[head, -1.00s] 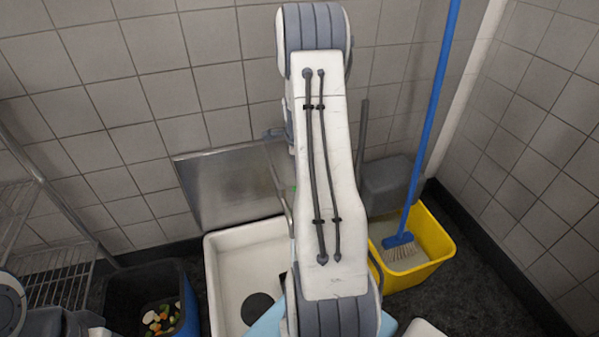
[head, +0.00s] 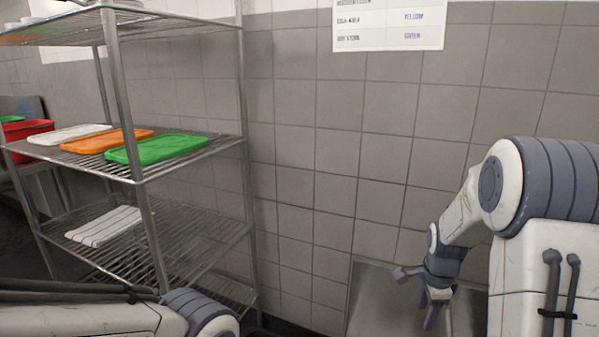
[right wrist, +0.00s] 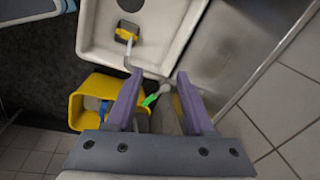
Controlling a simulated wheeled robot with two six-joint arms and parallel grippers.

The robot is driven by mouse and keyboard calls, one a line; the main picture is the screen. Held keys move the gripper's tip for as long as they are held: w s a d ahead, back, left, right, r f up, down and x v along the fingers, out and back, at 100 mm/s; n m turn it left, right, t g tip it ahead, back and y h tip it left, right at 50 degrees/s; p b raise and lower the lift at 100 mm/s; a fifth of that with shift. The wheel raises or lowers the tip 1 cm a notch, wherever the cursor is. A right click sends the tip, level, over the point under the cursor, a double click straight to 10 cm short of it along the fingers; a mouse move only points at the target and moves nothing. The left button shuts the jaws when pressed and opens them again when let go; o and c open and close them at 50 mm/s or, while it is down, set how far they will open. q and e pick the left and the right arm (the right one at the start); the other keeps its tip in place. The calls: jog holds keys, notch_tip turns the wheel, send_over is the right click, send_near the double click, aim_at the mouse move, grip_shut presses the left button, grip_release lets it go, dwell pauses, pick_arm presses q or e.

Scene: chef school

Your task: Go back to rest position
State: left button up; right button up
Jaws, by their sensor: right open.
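My right gripper (head: 436,308) hangs at the lower right of the head view, in front of the tiled wall and the steel panel. In the right wrist view its two purple fingers (right wrist: 160,108) are apart, with nothing held between them. Beyond them, and apart from them, are a white sink basin and a yellow bucket below. My left arm shows at the lower left of the head view as a white link and a grey joint. My left gripper is out of view.
A wire shelf rack (head: 190,160) at left holds white, orange and green boards (head: 155,149) and a striped cloth (head: 104,226). A red bin (head: 26,129) stands behind it. The right wrist view shows the white sink (right wrist: 97,42), yellow bucket (right wrist: 88,100) and a green-tipped handle (right wrist: 152,99).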

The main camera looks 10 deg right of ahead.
jog(key=s+a+r+n, duration=0.1)
jog(key=a+r+n, duration=0.1)
jog(key=a+n, duration=0.35)
jog(key=s+a+r+n, duration=0.2)
jog(key=a, duration=0.6)
jog(key=s+a+r+n+g+y, duration=0.1)
jog(key=s+a+r+n, duration=0.2)
jog(key=s+a+n, duration=0.65)
jog(key=s+a+r+n+g+y, duration=0.1)
jog(key=s+a+r+n, duration=0.1)
jog(key=s+a+n, duration=0.75)
notch_tip(320, 180, up, 20)
jog(key=s+d+p, duration=0.2)
jog(key=s+p, duration=0.1)
jog(key=p, duration=1.7)
jog(key=shift+d+n+p, duration=0.35)
jog(key=shift+n, duration=0.1)
